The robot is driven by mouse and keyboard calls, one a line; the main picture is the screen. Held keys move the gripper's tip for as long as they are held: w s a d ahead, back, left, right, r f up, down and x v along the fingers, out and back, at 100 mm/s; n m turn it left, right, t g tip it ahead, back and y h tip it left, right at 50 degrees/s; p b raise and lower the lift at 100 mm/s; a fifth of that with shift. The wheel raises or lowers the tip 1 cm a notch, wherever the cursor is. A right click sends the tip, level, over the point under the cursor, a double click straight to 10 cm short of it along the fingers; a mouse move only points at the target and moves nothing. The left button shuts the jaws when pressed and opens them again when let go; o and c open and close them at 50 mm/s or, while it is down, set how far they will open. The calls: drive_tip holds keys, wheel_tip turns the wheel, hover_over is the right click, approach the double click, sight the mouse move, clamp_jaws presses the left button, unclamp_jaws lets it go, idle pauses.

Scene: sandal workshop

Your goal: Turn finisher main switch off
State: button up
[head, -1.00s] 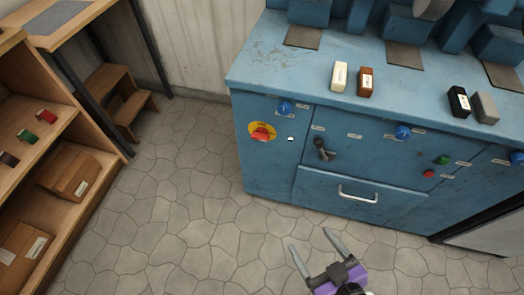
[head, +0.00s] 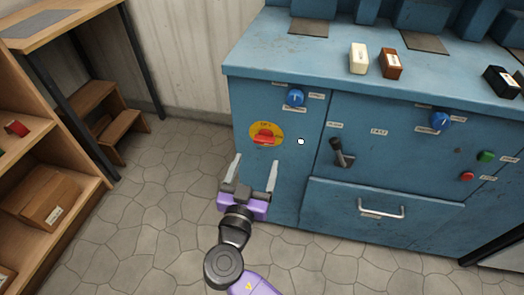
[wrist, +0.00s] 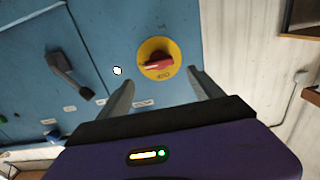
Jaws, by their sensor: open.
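The main switch (head: 264,136) is a red rotary handle on a round yellow plate (head: 277,127), on the left part of the blue finisher's front (head: 285,180). Its red handle lies roughly horizontal in the head view. It also shows in the wrist view (wrist: 158,63), ahead of the fingers and between their lines. My gripper (head: 255,163) is open and empty, with its two grey fingers spread just below the switch in the head view. It looks apart from the switch; the exact gap cannot be told.
A blue knob (head: 295,97) sits above the switch. A dark lever (head: 341,153), another blue knob (head: 440,121), a green button (head: 486,156), a red button (head: 467,176) and a drawer handle (head: 381,210) are to the right. Wooden shelves (head: 85,190) stand left, with free floor between.

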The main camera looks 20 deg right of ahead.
sight(263, 142)
drive_tip(key=x, duration=0.7)
drive_tip(key=shift+d+b, duration=0.1)
drive_tip(key=shift+b, duration=0.3)
drive_tip(key=c, duration=1.4)
